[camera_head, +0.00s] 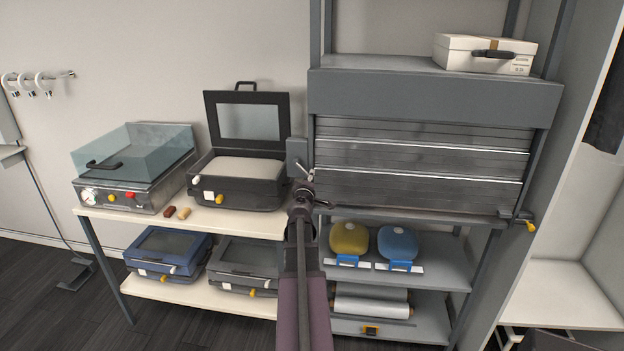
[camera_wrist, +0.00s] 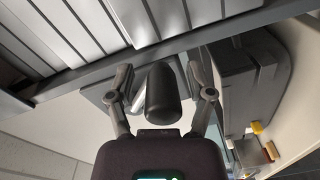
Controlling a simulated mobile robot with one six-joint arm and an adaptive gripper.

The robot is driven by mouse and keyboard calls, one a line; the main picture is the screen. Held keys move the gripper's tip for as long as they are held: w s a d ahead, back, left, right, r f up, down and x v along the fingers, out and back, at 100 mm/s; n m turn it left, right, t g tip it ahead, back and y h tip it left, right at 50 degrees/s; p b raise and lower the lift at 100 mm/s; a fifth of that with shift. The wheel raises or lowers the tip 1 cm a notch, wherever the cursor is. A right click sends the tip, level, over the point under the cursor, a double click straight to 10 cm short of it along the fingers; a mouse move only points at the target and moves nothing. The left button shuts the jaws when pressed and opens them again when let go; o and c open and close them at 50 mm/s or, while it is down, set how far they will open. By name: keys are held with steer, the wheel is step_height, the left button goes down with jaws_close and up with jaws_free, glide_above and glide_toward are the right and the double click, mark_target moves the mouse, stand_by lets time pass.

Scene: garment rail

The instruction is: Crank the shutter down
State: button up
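The shutter (camera_head: 420,165) is a panel of shiny metal slats hanging below a grey housing (camera_head: 430,100). Its lower edge is near the grey bar above the yellow and blue items; I cannot tell if a gap is left. A grey crank box (camera_head: 297,150) sits at the shutter's left side. My gripper (camera_head: 303,192) is just below this box and hides most of the crank in the head view. In the wrist view a black crank handle (camera_wrist: 163,92) stands between my two fingers (camera_wrist: 163,90), with visible gaps on both sides. The slats also show at the upper left (camera_wrist: 70,30).
A yellow-handled latch (camera_head: 529,225) is at the shutter's lower right. A table (camera_head: 85,212) on the left holds an open black case (camera_head: 240,185) and a clear-lidded machine (camera_head: 130,180). A white box (camera_head: 485,54) stands on top. The yellow (camera_head: 349,238) and blue (camera_head: 397,243) items sit below.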

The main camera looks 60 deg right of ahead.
steer(key=shift+s, duration=0.15)
stand_by(0.3)
steer(key=shift+w+a, duration=0.3)
steer(key=shift+a, duration=0.1)
steer(key=w+a+f+m+g+y, duration=0.1)
steer(key=w+a+f+y, duration=0.3)
steer(key=a, duration=0.7)
steer(key=w+a+f+m+g+y, duration=0.15)
steer(key=w+a+f, duration=0.35)
steer(key=a, duration=0.6)
steer(key=w+a+f+m+y, duration=0.25)
steer(key=w+a, duration=0.35)
steer(key=a, duration=0.6)
steer(key=s+a+f+n+g+y, duration=0.1)
steer(key=s+a+f+y, duration=0.1)
steer(key=a, duration=0.9)
steer(key=s+a+f+n+g+y, duration=0.1)
steer(key=s+a+f+n+y, duration=0.1)
steer(key=a, duration=1)
steer(key=s+a+f+n+g+y, duration=0.1)
steer(key=a+y, duration=0.3)
steer(key=a, duration=0.8)
steer(key=shift+s+f+n+g, duration=0.3)
steer(key=shift+s+f+g, duration=0.2)
steer(key=shift+f, duration=0.3)
